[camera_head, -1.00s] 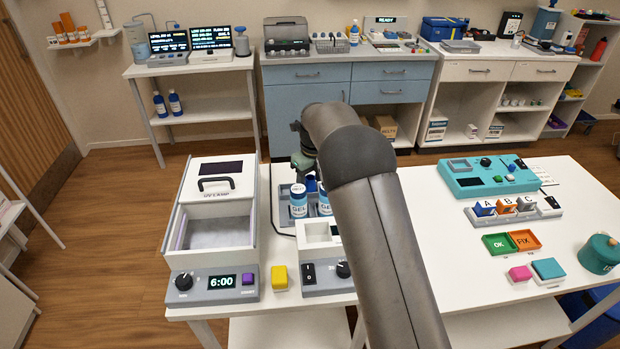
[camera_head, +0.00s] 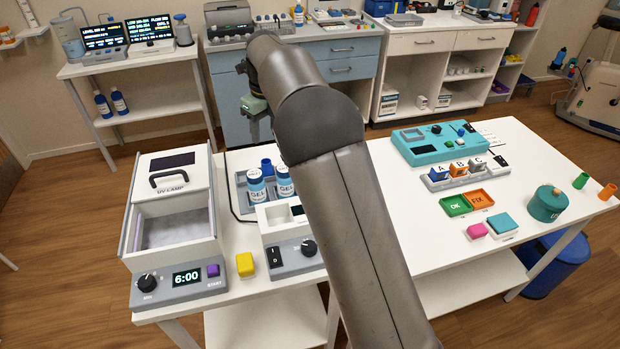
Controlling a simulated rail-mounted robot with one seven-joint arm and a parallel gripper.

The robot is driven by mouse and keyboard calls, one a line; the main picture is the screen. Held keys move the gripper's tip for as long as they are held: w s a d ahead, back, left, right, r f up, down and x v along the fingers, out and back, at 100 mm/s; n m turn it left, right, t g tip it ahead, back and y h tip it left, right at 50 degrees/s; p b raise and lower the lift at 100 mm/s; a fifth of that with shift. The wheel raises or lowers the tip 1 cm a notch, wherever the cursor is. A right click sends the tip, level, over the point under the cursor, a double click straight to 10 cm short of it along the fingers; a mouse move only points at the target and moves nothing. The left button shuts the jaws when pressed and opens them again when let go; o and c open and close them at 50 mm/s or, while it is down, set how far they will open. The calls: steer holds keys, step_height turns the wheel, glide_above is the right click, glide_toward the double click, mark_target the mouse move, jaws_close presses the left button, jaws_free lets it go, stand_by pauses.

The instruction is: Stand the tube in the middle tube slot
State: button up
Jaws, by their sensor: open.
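My gripper (camera_head: 256,112) shows only in part beyond the end of my arm, as a grey-green piece above the back of the grey tray (camera_head: 241,196). Its jaws are open, and I see nothing held in it. Two blue-and-white GEL bottles (camera_head: 256,185) stand upright in the tray. No row of tube slots is clearly visible; my arm hides part of the table.
A UV lamp box (camera_head: 143,258) stands left of the tray, with a white-and-grey device (camera_head: 291,262) in front.

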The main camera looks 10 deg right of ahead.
steer(key=s+d+r+n, duration=0.3)
steer(key=s+d+n, duration=0.85)
steer(key=s, duration=0.35)
steer(key=s+d+f+n, duration=0.2)
steer(key=s+n, duration=0.3)
steer(key=s, duration=0.3)
steer(key=s+d+f+n, duration=0.2)
steer(key=s+n, duration=0.3)
steer(key=s, duration=0.4)
steer(key=s+d+f+n+h, duration=0.1)
steer(key=s+d+f+n, duration=0.1)
steer(key=s+n, duration=0.4)
steer(key=shift+s+d+f, duration=0.2)
steer(key=shift+s+f, duration=0.45)
steer(key=shift+s, duration=0.55)
steer(key=shift+g, duration=0.3)
